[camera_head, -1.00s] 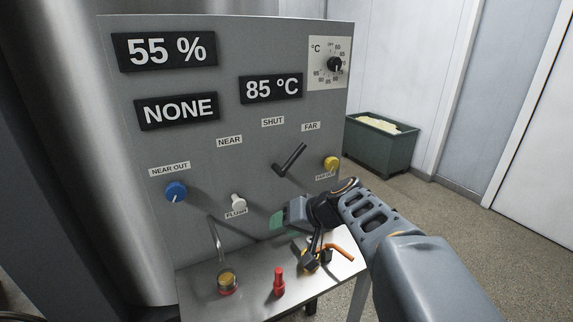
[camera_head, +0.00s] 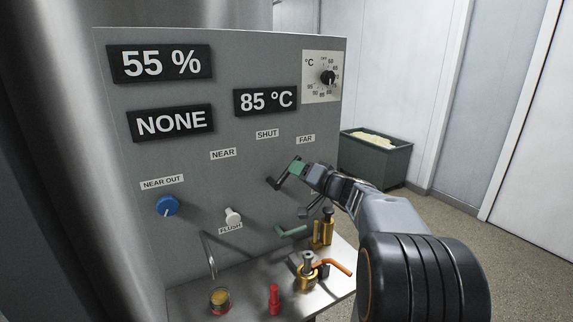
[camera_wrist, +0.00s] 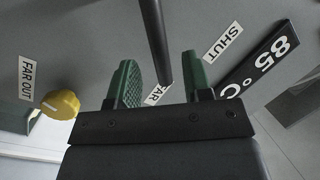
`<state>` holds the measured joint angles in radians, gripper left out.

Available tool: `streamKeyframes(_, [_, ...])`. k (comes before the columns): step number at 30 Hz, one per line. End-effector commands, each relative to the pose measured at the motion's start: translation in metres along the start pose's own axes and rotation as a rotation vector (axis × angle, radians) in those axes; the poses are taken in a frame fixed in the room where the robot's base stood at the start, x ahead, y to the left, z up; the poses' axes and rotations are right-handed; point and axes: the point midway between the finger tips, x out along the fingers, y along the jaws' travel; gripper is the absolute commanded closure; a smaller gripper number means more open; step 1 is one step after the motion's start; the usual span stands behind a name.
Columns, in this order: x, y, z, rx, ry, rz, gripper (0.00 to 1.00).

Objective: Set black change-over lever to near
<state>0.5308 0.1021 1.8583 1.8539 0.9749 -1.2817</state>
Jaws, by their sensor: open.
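The black change-over lever (camera_head: 280,179) is on the grey panel, tilted up and right toward the FAR label (camera_head: 306,139). The SHUT label (camera_head: 267,134) and NEAR label (camera_head: 222,154) lie to the left. My gripper (camera_head: 298,167) is at the lever's upper end, its green pads open. In the wrist view, the lever (camera_wrist: 154,38) runs between the two pads of my gripper (camera_wrist: 159,65), with a gap visible on each side. My gripper hides part of the lever's handle in the head view.
The panel (camera_head: 200,85) also carries a blue NEAR OUT knob (camera_head: 167,206) and a white FLUSH knob (camera_head: 232,217). The yellow FAR OUT knob (camera_wrist: 60,105) shows in the wrist view. Below are a green handle (camera_head: 292,231), an orange handle (camera_head: 337,266) and a red object (camera_head: 274,298).

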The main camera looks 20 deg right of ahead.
Motion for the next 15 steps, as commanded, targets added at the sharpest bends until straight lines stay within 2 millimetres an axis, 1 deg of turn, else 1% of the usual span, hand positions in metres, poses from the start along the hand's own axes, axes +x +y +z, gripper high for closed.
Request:
streamKeyframes(1, [0.01,-0.002,-0.001,0.001,-0.003,-0.001,0.55])
streamKeyframes(6, [0.035,-0.001,-0.001,0.001,-0.002,-0.001,0.55])
streamKeyframes(9, [0.045,-0.001,-0.001,0.001,-0.001,0.001,0.55])
streamKeyframes(15, [0.055,0.0,0.0,0.0,-0.001,0.0,0.55])
